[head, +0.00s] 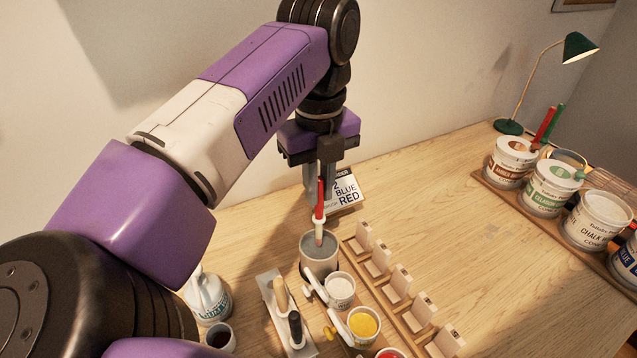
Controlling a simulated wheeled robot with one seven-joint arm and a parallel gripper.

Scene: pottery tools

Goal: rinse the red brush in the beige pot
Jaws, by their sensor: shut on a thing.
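My gripper (321,182) points down at the back middle of the table and is shut on a red brush (320,204). The brush hangs upright, with a red handle, a pale ferrule and its tip low. The beige pot (319,268) stands right below it, with a grey surface inside. The brush's lower end shows within the pot's mouth; I cannot tell surely whether the tip is under the surface.
A card reading "2 BLUE RED" (346,192) stands behind the gripper. White and yellow paint cups (363,325) sit in front of the pot. A rack of wooden blocks (388,280) runs to its right. Labelled tubs (551,190) line the far right. The table between is clear.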

